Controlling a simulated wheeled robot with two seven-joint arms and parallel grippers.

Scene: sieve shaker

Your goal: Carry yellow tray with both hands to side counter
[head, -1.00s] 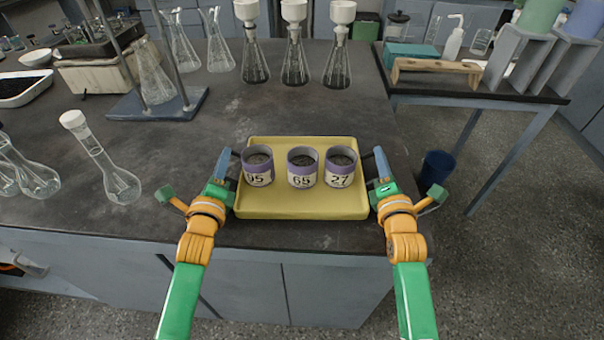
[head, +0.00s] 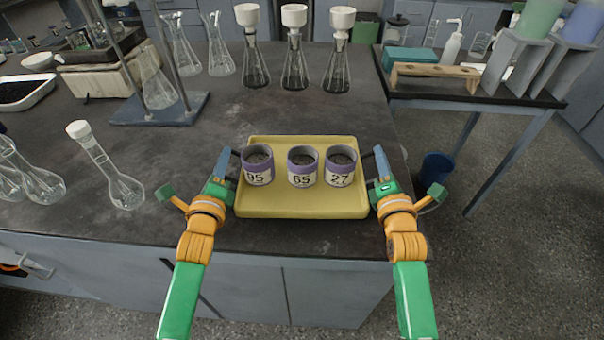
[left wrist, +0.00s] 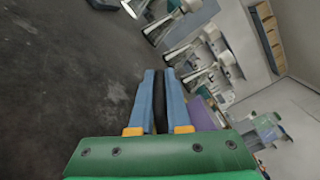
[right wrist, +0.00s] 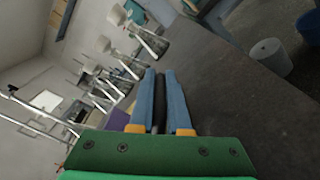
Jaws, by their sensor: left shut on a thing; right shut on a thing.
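The yellow tray (head: 300,207) is level in the head view, over the front right part of the dark bench. Three purple-rimmed cups with dark grains stand on it in a row: a left one (head: 258,176), one marked 65 (head: 302,180) and one marked 27 (head: 340,179). My left gripper (head: 230,154) is shut on the tray's left dark handle; my right gripper (head: 378,152) is shut on its right handle. In the left wrist view the left fingers (left wrist: 160,78) close around a dark bar; the right fingers (right wrist: 160,78) do likewise in the right wrist view.
The side counter (head: 500,97) at the right holds a wooden rack (head: 437,72), a teal box (head: 410,55) and grey stands. A floor gap with a blue bin (head: 437,168) separates it from the bench.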

